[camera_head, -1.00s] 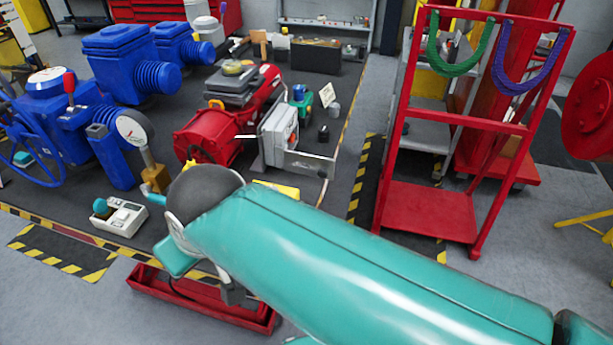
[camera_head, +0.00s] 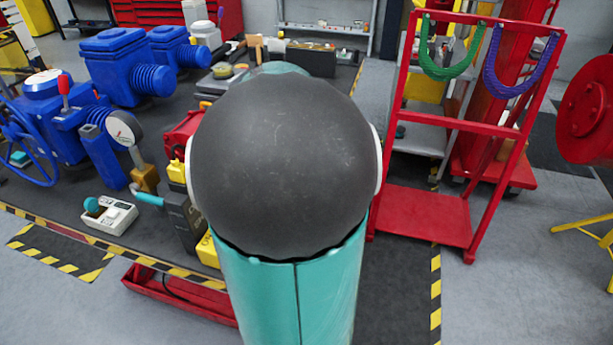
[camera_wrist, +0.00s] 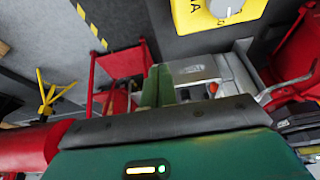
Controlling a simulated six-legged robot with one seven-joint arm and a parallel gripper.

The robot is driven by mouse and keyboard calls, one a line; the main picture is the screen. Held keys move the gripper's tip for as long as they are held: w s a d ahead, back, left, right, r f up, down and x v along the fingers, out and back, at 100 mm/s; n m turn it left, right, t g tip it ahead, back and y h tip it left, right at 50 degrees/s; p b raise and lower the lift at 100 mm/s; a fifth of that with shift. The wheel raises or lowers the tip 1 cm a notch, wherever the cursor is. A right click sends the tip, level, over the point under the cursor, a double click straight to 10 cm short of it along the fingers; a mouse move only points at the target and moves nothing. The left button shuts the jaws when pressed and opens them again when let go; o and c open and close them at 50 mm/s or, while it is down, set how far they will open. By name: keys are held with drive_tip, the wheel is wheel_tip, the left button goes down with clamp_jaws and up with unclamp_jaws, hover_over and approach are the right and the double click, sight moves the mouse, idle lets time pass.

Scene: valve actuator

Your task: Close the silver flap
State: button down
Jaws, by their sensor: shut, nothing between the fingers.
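In the wrist view, a silver-grey box (camera_wrist: 198,68) with a small orange part on its front lies just past my gripper. Its silver flap cannot be picked out clearly there. My gripper (camera_wrist: 158,84) shows as green fingers, shut and empty, beside the left edge of the box in the picture. I cannot tell whether they touch it. In the head view, my dark arm joint and teal arm link cover the box, the flap and my gripper.
A red frame cart (camera_head: 425,215) with green and purple ropes stands right. Blue valves (camera_head: 125,65) and a grey-white device with a teal knob (camera_head: 108,215) are left. A yellow dial device (camera_wrist: 215,12) is close in the wrist view. Grey floor is open at lower right.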

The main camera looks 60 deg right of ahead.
drive_tip(key=x, duration=0.9)
drive_tip(key=shift+s+d+f, duration=0.25)
drive_tip(key=shift+s+d, duration=0.1)
drive_tip(key=shift+s, duration=0.05)
drive_tip(key=d, duration=0.3)
drive_tip(key=shift+w+f, duration=0.25)
drive_tip(key=shift+w+d, duration=0.15)
drive_tip(key=shift+d, duration=0.4)
drive_tip(key=shift+d, duration=0.1)
